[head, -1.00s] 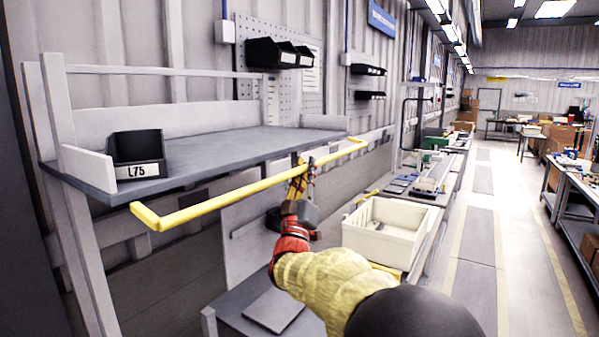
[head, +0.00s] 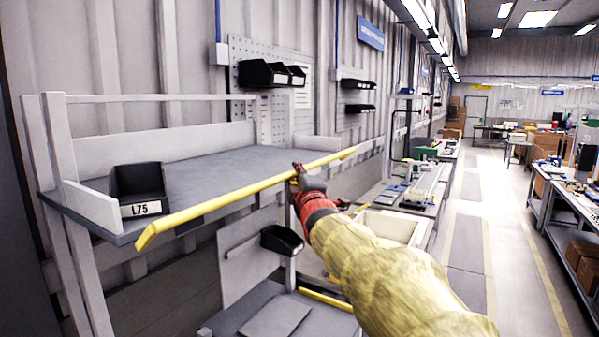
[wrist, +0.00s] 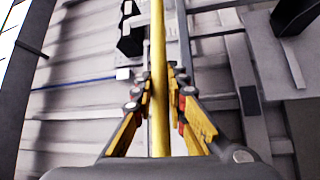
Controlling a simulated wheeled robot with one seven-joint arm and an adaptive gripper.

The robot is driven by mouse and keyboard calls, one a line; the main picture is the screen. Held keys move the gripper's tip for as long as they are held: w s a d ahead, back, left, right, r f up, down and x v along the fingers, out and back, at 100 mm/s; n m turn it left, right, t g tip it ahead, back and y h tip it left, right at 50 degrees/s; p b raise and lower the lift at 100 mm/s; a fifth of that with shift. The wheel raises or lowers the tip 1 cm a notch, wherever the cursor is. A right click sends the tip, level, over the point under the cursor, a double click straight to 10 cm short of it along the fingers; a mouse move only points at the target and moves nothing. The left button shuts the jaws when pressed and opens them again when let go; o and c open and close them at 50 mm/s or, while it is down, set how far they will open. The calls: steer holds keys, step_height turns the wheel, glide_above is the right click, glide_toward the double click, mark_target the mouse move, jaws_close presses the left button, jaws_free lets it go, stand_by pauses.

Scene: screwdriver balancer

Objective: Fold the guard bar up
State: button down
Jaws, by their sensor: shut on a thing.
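The yellow guard bar (head: 238,198) runs along the front of the grey shelf (head: 205,170) in the head view, about level with the shelf's front edge. Its near-left end is bent and sits just outside the shelf corner. My gripper (head: 297,172) is at the bar's right-of-middle part, shut on it. In the wrist view the bar (wrist: 158,60) passes between the two fingers of my gripper (wrist: 160,88), which sit close on both sides of it. In the head view the fingertips are partly hidden by my wrist.
A black bin (head: 140,190) labelled L75 stands on the shelf's left end. Below are another black bin (head: 282,241) and a cream crate (head: 385,228), partly behind my arm. Black bins (head: 268,74) hang on the wall panel. The shelf's middle is clear.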

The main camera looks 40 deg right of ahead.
steer(key=w+a+r+n+g+y+p, duration=0.1)
steer(key=w+n+g+p, duration=0.4)
steer(key=p, duration=1.3)
step_height(320, 180, up, 2)
steer(key=shift+a+n+g+y+p, duration=0.35)
steer(key=shift+n+g+y, duration=0.15)
steer(key=shift+g, duration=0.1)
steer(key=shift+f, duration=0.1)
steer(key=c, duration=1.8)
jaws_free()
steer(key=shift+w+f, duration=0.1)
steer(key=shift+w, duration=0.05)
steer(key=shift+c, duration=0.2)
steer(key=shift+o, duration=0.4)
